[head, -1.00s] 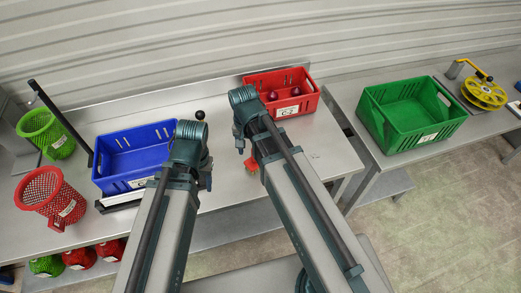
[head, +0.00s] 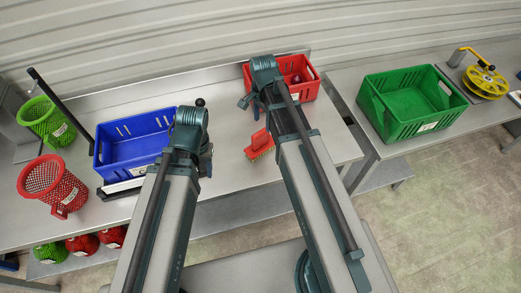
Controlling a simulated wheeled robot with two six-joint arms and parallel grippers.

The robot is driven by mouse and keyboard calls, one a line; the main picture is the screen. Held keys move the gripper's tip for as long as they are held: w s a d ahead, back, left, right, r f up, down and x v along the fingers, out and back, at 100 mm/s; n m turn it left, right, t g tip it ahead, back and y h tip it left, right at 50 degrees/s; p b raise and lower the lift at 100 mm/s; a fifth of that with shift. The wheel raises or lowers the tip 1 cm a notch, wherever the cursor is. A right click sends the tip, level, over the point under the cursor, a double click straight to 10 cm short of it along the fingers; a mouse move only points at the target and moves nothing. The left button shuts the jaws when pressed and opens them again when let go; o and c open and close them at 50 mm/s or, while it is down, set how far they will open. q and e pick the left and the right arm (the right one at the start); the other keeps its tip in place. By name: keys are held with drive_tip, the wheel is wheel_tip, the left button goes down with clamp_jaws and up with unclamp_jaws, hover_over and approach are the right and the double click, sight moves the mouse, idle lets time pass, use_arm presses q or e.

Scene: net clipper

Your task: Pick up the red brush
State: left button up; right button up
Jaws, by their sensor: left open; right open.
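The red brush (head: 259,142) lies on the metal table, left of my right forearm, with its pale bristles toward the front. My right gripper (head: 248,104) is open and empty, behind the brush and in front of the red crate, apart from the brush. My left gripper (head: 208,163) is open, left of the brush and beside the blue crate. The fingertips of both grippers are small and partly hidden by the arms.
A blue crate (head: 132,143) and a red crate (head: 309,90) stand on the table (head: 232,190). Red (head: 50,184) and green (head: 45,120) mesh baskets stand at left. A green crate (head: 409,103) and a yellow reel (head: 484,82) are on the right table.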

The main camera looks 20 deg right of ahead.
sight(260, 138)
wheel_tip(260, 138, down, 5)
drive_tip(key=b, duration=0.3)
drive_tip(key=shift+r, duration=0.15)
use_arm(q)
wheel_tip(260, 138, down, 5)
drive_tip(key=shift+r, duration=0.2)
drive_tip(key=shift+f+b, duration=0.1)
drive_tip(key=shift+b, duration=0.25)
wheel_tip(260, 138, down, 5)
drive_tip(key=b, duration=0.5)
drive_tip(key=shift+f, duration=0.1)
use_arm(e)
drive_tip(key=f, duration=0.5)
drive_tip(key=shift+a+f, duration=0.1)
drive_tip(key=shift+a, duration=0.3)
clamp_jaws()
